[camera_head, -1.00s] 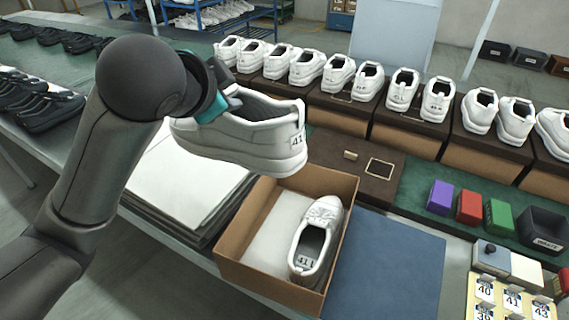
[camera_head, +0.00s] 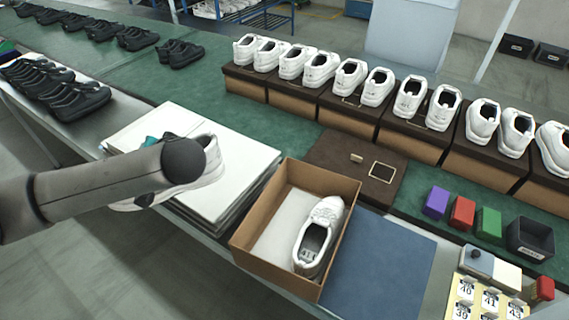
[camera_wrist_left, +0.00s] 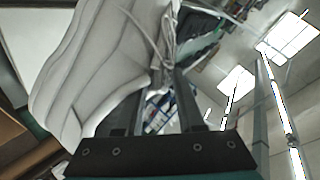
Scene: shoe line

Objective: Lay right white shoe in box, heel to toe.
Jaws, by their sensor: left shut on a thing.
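My left gripper (camera_wrist_left: 160,100) is shut on a white shoe (camera_wrist_left: 92,65). In the head view this held shoe (camera_head: 207,172) is partly hidden behind my left arm, over the white paper stack, left of the box. The open brown box (camera_head: 248,232) stands on the table with pale paper inside. Another white shoe (camera_head: 322,222) lies in its right half, toe to the far side and heel near. The left half of the box is free. My right gripper is not in view.
A stack of white sheets (camera_head: 235,150) lies left of the box. A dark lid (camera_head: 335,150) lies behind it and a blue mat (camera_head: 385,270) to its right. White shoes on boxes (camera_head: 350,75) line the back. Coloured blocks (camera_head: 462,212) stand at right.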

